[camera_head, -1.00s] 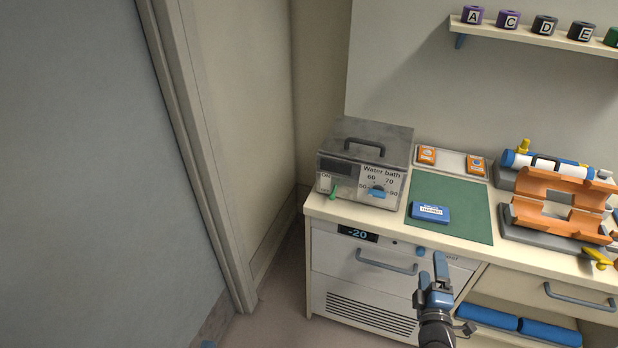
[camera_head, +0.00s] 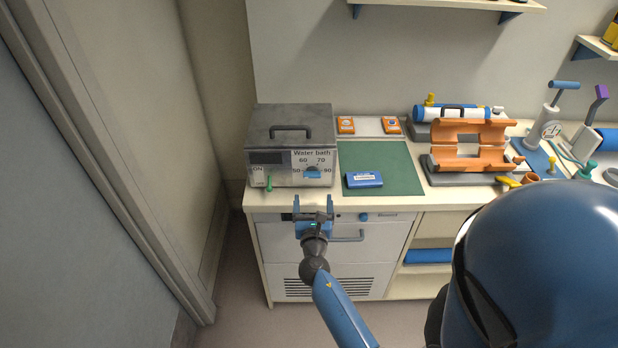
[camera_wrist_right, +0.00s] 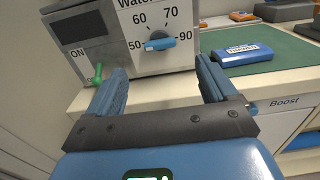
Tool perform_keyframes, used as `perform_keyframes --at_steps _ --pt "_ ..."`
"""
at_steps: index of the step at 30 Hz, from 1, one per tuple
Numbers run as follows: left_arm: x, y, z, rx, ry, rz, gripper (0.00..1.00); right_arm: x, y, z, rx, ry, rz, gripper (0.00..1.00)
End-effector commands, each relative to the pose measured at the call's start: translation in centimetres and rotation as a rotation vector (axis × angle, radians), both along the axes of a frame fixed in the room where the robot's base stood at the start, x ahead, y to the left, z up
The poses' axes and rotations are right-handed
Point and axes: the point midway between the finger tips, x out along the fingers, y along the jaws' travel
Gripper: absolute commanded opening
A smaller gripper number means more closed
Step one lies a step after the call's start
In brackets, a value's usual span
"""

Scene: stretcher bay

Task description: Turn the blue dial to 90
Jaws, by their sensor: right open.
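The blue dial (camera_head: 312,173) sits on the front of the grey water bath (camera_head: 289,126), with the marks 50, 60, 70 and 90 around it. In the right wrist view the dial (camera_wrist_right: 160,44) shows as a blue bar lying nearly level, its ends toward 50 and 90. Which end points, I cannot tell. My right gripper (camera_head: 314,201) is open and empty, in front of and below the dial, apart from it. In the right wrist view its two fingers (camera_wrist_right: 160,85) stand either side below the dial. My left gripper is not in view.
A green lever (camera_head: 269,183) marked ON is left of the dial. A blue box (camera_head: 363,179) lies on the green mat (camera_head: 398,164) to the right. The counter's front edge runs below the water bath. An orange cradle (camera_head: 470,155) stands farther right.

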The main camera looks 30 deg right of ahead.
Motion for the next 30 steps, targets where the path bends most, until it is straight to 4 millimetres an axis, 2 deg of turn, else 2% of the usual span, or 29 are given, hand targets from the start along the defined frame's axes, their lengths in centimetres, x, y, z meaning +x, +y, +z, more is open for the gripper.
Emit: perform_keyframes --at_steps 18,24,30 --pt "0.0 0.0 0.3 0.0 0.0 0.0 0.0 7.4 -4.5 0.0 0.002 -0.002 0.0 0.85" --pt "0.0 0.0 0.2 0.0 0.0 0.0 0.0 8.6 -5.2 0.0 0.002 -0.001 0.001 0.85" --pt "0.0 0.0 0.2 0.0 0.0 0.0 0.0 8.7 -5.4 0.0 0.003 -0.002 0.002 0.85"
